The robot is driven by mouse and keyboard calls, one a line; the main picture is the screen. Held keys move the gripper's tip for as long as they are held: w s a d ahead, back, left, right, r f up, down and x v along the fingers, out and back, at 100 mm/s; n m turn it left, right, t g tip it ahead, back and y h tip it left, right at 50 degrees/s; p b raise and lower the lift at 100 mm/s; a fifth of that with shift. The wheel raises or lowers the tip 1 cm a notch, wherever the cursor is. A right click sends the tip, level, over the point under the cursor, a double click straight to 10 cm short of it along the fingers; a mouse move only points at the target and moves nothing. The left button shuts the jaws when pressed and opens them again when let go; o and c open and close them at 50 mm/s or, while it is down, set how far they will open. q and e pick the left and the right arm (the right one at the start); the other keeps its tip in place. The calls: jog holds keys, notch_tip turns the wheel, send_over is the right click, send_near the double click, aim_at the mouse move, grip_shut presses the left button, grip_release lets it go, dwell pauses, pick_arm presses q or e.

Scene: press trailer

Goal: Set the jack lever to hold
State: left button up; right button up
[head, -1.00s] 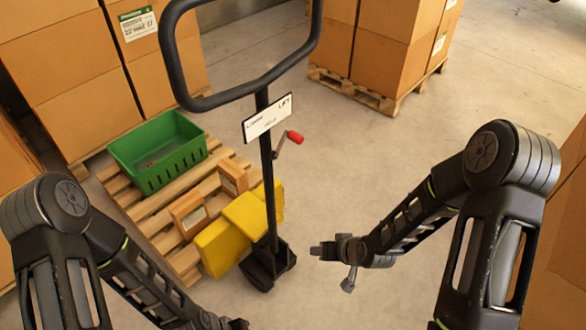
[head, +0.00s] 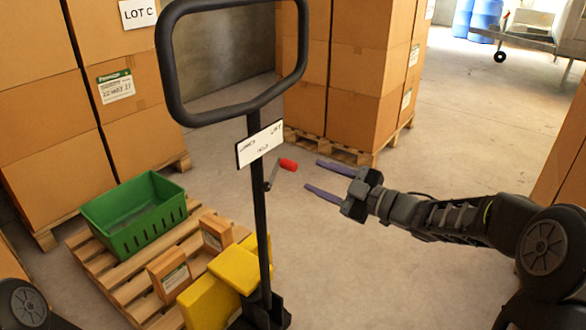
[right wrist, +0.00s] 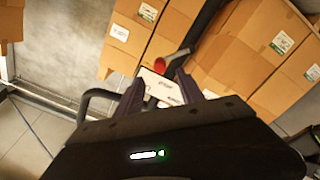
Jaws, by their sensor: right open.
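The jack lever has a red grip (head: 288,164) on a short metal arm, sticking out to the right of the pallet jack's black handle post (head: 259,205). A white label plate (head: 260,143) sits on the post just above it, with small print including "LIFT", "HOLD" and "LOWER". My right gripper (head: 320,178) is open and empty, its two fingers pointing left at the red grip, a short way apart from it. In the right wrist view, the red grip (right wrist: 159,65) and the label plate (right wrist: 160,88) show between the open fingers. My left gripper is out of view.
The jack's black loop handle (head: 170,75) rises above the label. Its yellow body (head: 238,268) stands by a wooden pallet (head: 97,262) with a green crate (head: 130,222) and small boxes. Stacked cartons (head: 362,60) stand behind. Floor right of the post is clear.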

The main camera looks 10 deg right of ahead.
aim_at(296, 168)
jog(key=shift+b+x, duration=0.35)
jog(key=shift+x, duration=3.55)
jog(key=shift+c, duration=0.3)
grip_shut()
jog(key=shift+f, duration=0.1)
